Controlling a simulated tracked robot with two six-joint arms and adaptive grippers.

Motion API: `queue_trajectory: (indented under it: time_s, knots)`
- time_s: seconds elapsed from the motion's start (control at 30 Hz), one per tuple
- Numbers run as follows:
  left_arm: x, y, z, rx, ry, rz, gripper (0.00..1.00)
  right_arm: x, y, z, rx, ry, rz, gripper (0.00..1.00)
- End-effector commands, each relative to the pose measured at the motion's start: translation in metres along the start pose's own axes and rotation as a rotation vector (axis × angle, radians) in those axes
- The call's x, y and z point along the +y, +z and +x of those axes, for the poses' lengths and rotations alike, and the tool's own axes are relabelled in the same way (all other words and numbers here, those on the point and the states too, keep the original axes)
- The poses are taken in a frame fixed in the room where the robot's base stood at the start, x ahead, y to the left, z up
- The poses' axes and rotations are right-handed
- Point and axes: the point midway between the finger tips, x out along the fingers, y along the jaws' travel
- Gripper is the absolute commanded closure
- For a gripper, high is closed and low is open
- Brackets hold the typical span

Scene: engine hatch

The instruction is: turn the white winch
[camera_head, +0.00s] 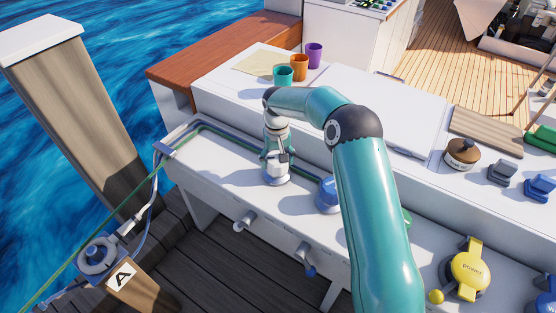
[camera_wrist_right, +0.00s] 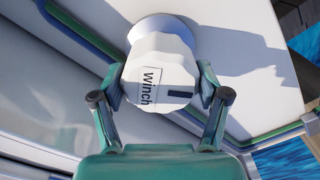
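The white winch (camera_head: 278,178) stands upright on the white ledge, below my right gripper (camera_head: 277,158) in the head view. In the right wrist view the winch (camera_wrist_right: 160,72) is a faceted white drum with a "Winch" label and a dark slot, on a wider round base. The two fingers of my right gripper (camera_wrist_right: 160,88) lie on opposite sides of the drum and appear to press against it. The far sides of the fingers are hidden. My left gripper is not in view.
A blue winch-like knob (camera_head: 328,194) stands just right of the winch, partly behind my right arm. Green and blue lines run along the ledge. Teal (camera_head: 283,76), orange (camera_head: 299,67) and purple (camera_head: 314,55) cups stand behind. A yellow "power" knob (camera_head: 468,268) is at lower right.

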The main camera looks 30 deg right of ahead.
Motion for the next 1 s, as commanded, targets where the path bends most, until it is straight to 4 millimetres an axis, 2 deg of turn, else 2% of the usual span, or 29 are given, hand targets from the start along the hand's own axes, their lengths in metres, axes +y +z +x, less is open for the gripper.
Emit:
queue_trajectory:
  time_s: [0.03, 0.1, 0.13, 0.57, 0.77, 1.0]
  knots:
    - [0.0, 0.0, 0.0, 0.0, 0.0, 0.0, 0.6, 0.0, -0.001, -0.001, 0.002, 0.0, 0.0, 0.15]
    - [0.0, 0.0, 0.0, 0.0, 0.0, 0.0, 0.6, 0.0, -0.001, -0.001, 0.002, 0.0, -0.001, 0.03]
    - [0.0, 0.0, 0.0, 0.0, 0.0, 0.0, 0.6, 0.0, 0.0, -0.001, 0.002, -0.001, -0.001, 0.01]
    - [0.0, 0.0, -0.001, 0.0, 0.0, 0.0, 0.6, -0.001, -0.001, -0.006, 0.002, -0.001, -0.001, 0.01]
    - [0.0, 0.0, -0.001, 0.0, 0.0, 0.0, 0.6, -0.001, -0.001, -0.033, 0.004, -0.002, 0.0, 0.01]
    - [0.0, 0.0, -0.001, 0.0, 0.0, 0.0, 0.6, -0.001, -0.002, -0.082, 0.005, -0.002, 0.0, 0.01]
